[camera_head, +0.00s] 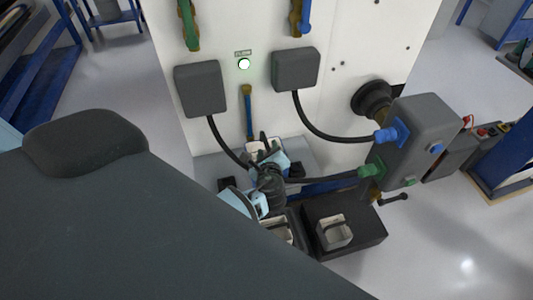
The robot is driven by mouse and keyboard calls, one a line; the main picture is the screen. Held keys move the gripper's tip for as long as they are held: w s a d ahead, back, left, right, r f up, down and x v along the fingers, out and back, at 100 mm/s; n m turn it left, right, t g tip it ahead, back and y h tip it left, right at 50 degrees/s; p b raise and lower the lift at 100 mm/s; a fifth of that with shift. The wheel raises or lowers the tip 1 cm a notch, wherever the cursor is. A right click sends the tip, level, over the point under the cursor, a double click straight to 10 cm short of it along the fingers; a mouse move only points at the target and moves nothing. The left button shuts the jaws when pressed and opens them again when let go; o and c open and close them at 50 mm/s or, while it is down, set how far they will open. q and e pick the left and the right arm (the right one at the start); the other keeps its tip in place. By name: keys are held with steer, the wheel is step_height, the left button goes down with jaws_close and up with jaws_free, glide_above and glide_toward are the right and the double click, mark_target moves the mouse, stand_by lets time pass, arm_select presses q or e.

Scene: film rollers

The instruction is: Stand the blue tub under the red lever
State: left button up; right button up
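My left gripper (264,143) is small in the picture, in front of the white machine's lower face, below a hanging blue lever (249,112). Its dark fingers point towards the machine. A small pale object shows beside the fingers, but I cannot tell whether it is a tub or whether the fingers hold it. I see no red lever and cannot make out a blue tub. A pale grey tub (334,233) with a dark handle stands on a black tray (360,239). Another pale tub (276,231) is partly hidden by my arm. My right gripper is out of view.
The white machine panel (225,30) bears two grey boxes with black cables, a green lever (189,25) and another blue lever (303,18). A grey box (420,130) with blue and green plugs juts out at right. Open floor lies at lower right.

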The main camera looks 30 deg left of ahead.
arm_select(q)
steer(key=x, duration=0.3)
steer(key=shift+w+a+f, duration=0.1)
steer(key=shift+a+f, duration=0.05)
steer(key=shift+a, duration=0.05)
jaws_close()
